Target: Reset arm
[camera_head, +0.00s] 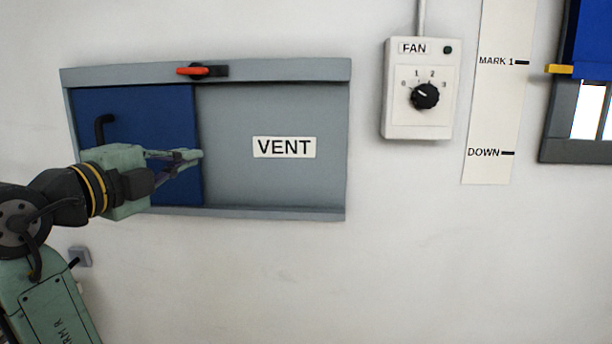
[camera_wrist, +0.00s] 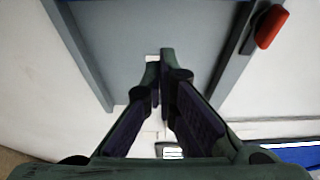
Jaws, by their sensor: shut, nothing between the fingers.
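My gripper (camera_head: 200,154) is in front of the vent on the wall, near the right edge of its blue panel (camera_head: 150,110). The fingers are shut with nothing between them and point to the right. In the wrist view the fingertips of my gripper (camera_wrist: 160,55) come together in front of the grey vent panel (camera_wrist: 140,25). The arm reaches in from the left and hides the lower part of the blue panel. I cannot tell how far the fingers are from the vent surface.
The vent has a grey frame (camera_head: 270,212), a black handle (camera_head: 103,127) on the blue panel and a red-tipped latch (camera_head: 193,71) on top. A fan control box (camera_head: 419,117) is to the right, then a marked strip (camera_head: 490,110) and a blue shutter (camera_head: 595,45). The wall below is mostly clear.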

